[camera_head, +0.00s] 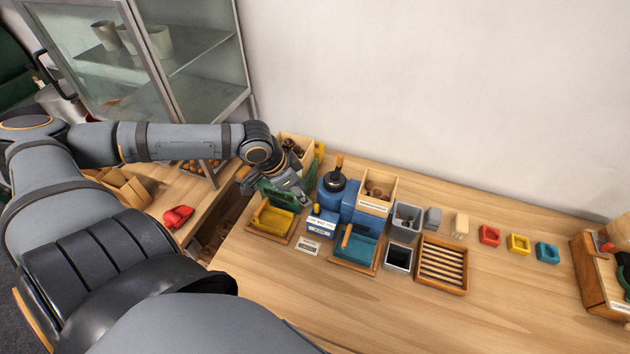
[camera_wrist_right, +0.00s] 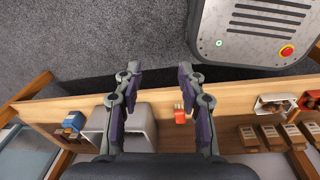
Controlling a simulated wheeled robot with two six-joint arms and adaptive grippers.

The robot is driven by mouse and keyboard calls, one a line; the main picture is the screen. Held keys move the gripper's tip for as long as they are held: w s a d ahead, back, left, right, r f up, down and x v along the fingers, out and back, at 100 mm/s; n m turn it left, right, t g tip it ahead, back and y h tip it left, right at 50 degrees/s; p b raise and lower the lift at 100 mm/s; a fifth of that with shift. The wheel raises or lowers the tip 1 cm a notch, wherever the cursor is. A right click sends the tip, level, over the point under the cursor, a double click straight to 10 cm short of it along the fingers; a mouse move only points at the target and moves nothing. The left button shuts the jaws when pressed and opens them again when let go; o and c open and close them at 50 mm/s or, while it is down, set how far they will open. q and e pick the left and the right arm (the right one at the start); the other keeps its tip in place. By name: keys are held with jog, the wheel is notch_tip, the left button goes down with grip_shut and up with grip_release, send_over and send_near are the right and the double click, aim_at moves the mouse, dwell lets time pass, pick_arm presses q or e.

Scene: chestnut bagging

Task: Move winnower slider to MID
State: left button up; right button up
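The blue winnower (camera_head: 332,196) stands on the wooden table in the head view, with a dark round top and a small hopper box (camera_head: 376,192) beside it. A blue-and-white labelled panel (camera_head: 321,222) is on its front, with a small yellow knob (camera_head: 317,209) at the panel's upper left. The slider's setting is too small to read. My left gripper (camera_head: 304,197) is just left of the winnower, over the green crate (camera_head: 275,193). Its fingers are too small to judge. My right gripper (camera_wrist_right: 160,70) shows in the right wrist view, fingers apart and empty.
A yellow tray (camera_head: 273,219) and a teal tray (camera_head: 353,247) stand in front of the winnower. A grey bin (camera_head: 405,222) and a slatted wooden rack (camera_head: 443,265) are to the right. The table's front right is clear. A glass cabinet (camera_head: 190,60) stands behind left.

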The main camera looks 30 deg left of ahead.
aim_at(315, 206)
pick_arm(q)
jog(key=b+x, duration=0.2)
jog(key=b, duration=0.1)
jog(key=b+x, duration=0.2)
jog(key=b, duration=0.1)
jog(key=b+x, duration=0.2)
jog(key=b, duration=0.1)
jog(key=shift+w+a, duration=0.25)
jog(key=b+x, duration=0.2)
jog(key=b, duration=0.5)
jog(key=shift+f, duration=0.25)
jog(key=shift+b, duration=0.4)
jog(key=shift+w+d+f, duration=0.1)
jog(key=shift+f, duration=0.1)
jog(key=shift+w+d+f, duration=0.25)
jog(key=shift+w+f, duration=0.1)
jog(key=shift+f, duration=0.2)
pick_arm(e)
jog(key=w+f, duration=0.3)
jog(key=f, duration=1.5)
jog(key=shift+w+f, duration=0.15)
jog(key=shift+f, duration=0.2)
pick_arm(q)
jog(key=shift+c, duration=0.4)
pick_arm(e)
jog(key=shift+a, duration=0.1)
pick_arm(q)
grip_shut()
